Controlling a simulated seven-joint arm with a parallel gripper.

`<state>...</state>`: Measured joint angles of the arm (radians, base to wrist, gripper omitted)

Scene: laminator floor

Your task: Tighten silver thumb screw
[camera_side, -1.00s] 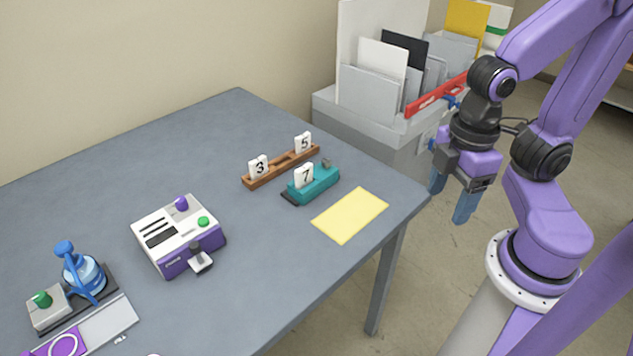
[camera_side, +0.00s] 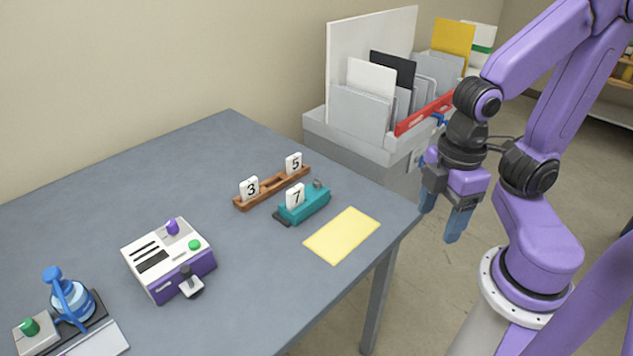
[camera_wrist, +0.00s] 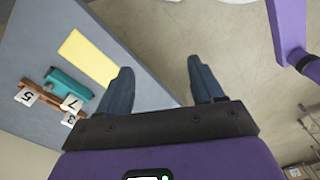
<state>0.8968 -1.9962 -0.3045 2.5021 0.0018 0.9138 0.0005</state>
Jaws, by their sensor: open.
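My gripper (camera_side: 440,225) hangs open and empty just past the table's right corner, with its blue fingers apart. In the wrist view, my gripper (camera_wrist: 160,66) has nothing between its fingers. No part is clearly a silver thumb screw at this size. A small grey knob (camera_side: 317,184) sits on the far end of a teal block (camera_side: 306,206), which holds a white "7" tile. A dark and grey knob (camera_side: 189,280) stands at the front of a white and purple box (camera_side: 180,283). My gripper is well apart from both knobs.
The grey table (camera_side: 250,310) also holds a wooden rack (camera_side: 270,188) with "3" and "5" tiles, a yellow sheet (camera_side: 342,235) and a blue device (camera_side: 72,297) at the left. A file organizer (camera_side: 352,110) stands behind the table. The table's middle is mostly clear.

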